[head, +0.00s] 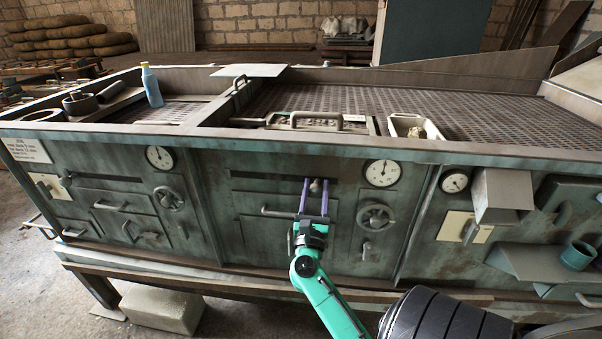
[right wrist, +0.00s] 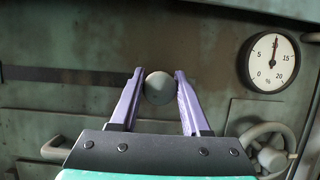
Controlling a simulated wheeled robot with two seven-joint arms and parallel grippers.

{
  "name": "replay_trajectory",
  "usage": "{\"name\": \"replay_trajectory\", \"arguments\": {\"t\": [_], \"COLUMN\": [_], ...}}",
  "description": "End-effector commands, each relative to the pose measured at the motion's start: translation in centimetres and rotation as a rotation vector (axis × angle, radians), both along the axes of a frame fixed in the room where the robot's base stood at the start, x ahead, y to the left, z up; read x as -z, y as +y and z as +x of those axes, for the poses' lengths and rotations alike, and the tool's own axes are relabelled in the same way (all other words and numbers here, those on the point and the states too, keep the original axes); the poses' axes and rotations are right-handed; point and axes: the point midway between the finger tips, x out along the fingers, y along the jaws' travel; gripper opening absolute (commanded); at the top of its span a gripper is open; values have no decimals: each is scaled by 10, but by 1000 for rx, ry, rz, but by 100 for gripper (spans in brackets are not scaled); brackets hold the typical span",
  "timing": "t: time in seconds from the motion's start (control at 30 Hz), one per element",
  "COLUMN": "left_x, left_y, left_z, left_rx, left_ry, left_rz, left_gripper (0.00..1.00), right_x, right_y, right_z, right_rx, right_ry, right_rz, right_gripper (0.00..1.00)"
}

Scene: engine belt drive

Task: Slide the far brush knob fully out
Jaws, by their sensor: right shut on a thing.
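The brush knob is a small round grey ball (right wrist: 159,88) in the right wrist view. In the head view the knob (head: 316,186) shows small on the middle panel of the green machine. A dark horizontal slot (right wrist: 70,76) runs to the left from the knob. My right gripper (head: 315,182) has its two purple fingers pointing at the panel. In the right wrist view the fingertips (right wrist: 160,74) are shut on the knob, one on each side. The knob's stem is hidden behind the ball. My left gripper is not in view.
A dial gauge (head: 382,172) and a handwheel (head: 375,217) sit right of the knob. A drawer handle (head: 282,213) is below left. A blue bottle (head: 151,86) and a white tray (head: 405,124) stand on top. The panel just around the knob is clear.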

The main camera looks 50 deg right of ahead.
Motion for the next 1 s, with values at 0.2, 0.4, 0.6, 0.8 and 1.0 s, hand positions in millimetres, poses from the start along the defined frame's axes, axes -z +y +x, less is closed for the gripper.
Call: {"name": "replay_trajectory", "arguments": {"t": [0.2, 0.4, 0.6, 0.8, 1.0], "left_x": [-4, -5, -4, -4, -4], "left_y": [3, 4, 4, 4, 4], "left_z": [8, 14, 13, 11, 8], "left_rx": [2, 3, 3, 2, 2], "left_ry": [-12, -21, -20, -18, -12], "left_rz": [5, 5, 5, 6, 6], "left_gripper": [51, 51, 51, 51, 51], "right_x": [1, 1, 2, 1, 0], "right_y": [-14, -19, -19, -19, -19], "right_z": [-21, -28, -28, -28, -27], "right_rx": [-1, 1, 3, 3, 1], "right_ry": [3, 1, 1, 0, -1], "right_rz": [3, 3, 3, 2, 2], "right_gripper": [0, 0, 0, 76, 76]}}
